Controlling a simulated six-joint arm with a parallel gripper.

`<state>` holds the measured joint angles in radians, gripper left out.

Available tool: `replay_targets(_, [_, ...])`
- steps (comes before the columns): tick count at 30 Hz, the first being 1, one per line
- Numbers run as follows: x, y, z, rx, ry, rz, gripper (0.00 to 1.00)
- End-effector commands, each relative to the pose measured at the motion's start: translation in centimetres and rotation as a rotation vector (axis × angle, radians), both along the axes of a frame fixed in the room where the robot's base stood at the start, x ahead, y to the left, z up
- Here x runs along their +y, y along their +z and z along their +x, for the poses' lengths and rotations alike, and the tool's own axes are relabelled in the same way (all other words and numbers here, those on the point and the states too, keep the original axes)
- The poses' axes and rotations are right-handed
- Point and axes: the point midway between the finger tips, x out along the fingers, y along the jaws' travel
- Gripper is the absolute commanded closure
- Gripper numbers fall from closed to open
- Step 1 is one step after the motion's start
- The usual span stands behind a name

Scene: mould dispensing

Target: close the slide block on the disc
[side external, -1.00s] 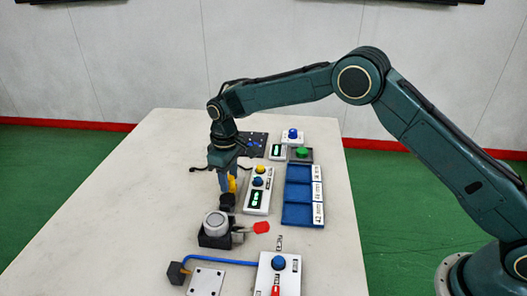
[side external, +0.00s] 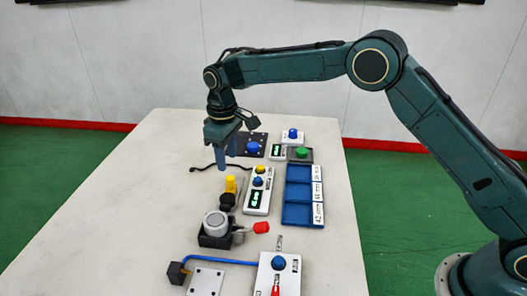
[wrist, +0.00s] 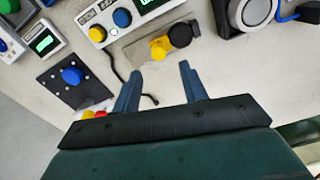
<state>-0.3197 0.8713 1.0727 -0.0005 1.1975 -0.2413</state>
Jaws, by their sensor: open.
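My gripper (side external: 222,163) is open and empty, raised above the table. In the wrist view its two blue fingers (wrist: 159,71) stand apart with nothing between them. A yellow and black piece (side external: 230,190) stands on the table below and just in front of the gripper. In the wrist view this piece (wrist: 170,42) lies beyond the fingertips, apart from them, on a brownish plate (wrist: 133,52). A round grey disc-like part (side external: 215,222) sits on a black block (side external: 208,240); it is cut off at the wrist view's top edge (wrist: 254,10). I cannot tell which part is the slide block.
A white button box with display (side external: 258,192) and a blue tray (side external: 297,212) stand to the right. A dark plate with blue knob (side external: 253,147) is behind. A black cable (side external: 205,169) lies nearby. The table's left side is clear.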

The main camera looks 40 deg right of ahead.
Motion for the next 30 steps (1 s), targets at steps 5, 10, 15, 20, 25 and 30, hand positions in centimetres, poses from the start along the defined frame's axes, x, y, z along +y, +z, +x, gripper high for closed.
replay_targets(5, [0.0,3.2,0.0,-0.002,0.001,0.001,0.57])
replay_targets(10, [0.0,5.3,0.0,-0.002,0.001,0.001,0.57])
replay_targets(15, [0.0,6.3,0.0,0.000,0.001,0.000,0.57])
replay_targets(20, [0.0,6.6,0.0,0.000,0.001,0.000,0.57])
replay_targets(25, [0.0,6.6,0.0,0.000,0.001,0.000,0.57])
replay_targets(30, [-0.2,6.4,0.1,-0.001,0.002,0.003,0.90])
